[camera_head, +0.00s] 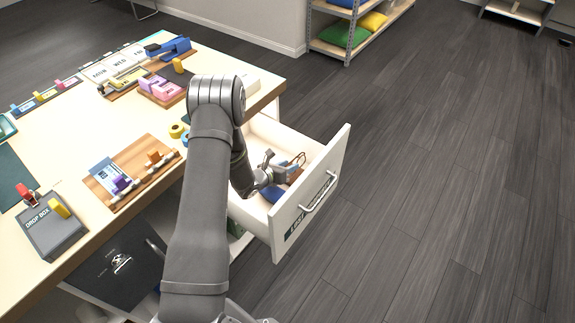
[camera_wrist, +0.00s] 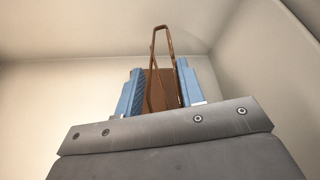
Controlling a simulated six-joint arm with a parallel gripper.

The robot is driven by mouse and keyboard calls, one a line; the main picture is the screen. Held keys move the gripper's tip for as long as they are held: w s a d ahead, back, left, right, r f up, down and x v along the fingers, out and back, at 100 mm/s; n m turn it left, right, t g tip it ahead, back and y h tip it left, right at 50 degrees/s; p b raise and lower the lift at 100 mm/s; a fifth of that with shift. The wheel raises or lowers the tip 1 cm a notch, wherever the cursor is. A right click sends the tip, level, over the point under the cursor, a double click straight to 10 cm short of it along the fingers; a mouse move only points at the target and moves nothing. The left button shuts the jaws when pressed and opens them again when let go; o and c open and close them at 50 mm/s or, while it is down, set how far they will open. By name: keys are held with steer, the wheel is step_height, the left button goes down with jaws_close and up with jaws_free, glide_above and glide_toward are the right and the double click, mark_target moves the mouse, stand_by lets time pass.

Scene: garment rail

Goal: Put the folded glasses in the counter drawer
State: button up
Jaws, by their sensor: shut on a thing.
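The counter drawer (camera_head: 328,172) is pulled open at the counter's right side in the head view, with a handle and a dark label on its white front. My gripper (camera_head: 284,180) is down inside the drawer opening. In the wrist view, my gripper (camera_wrist: 160,92) has its two blue fingers close on either side of the brown folded glasses (camera_wrist: 161,42), whose thin loop sticks up past the fingertips. Pale drawer walls surround them. In the head view the glasses are small and partly hidden by my gripper; whether they touch the drawer floor I cannot tell.
The counter top (camera_head: 70,145) holds a wooden tray with pegs (camera_head: 130,175), a grey drop box (camera_head: 52,225), tape rolls (camera_head: 178,130) and pink blocks (camera_head: 160,88). A shelf with cushions (camera_head: 345,35) stands at the back. The floor right of the drawer is clear.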

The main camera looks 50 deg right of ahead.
steer(key=o, duration=1)
steer(key=shift+r, duration=0.45)
steer(key=v, duration=1.2)
steer(key=shift+w+r, duration=0.1)
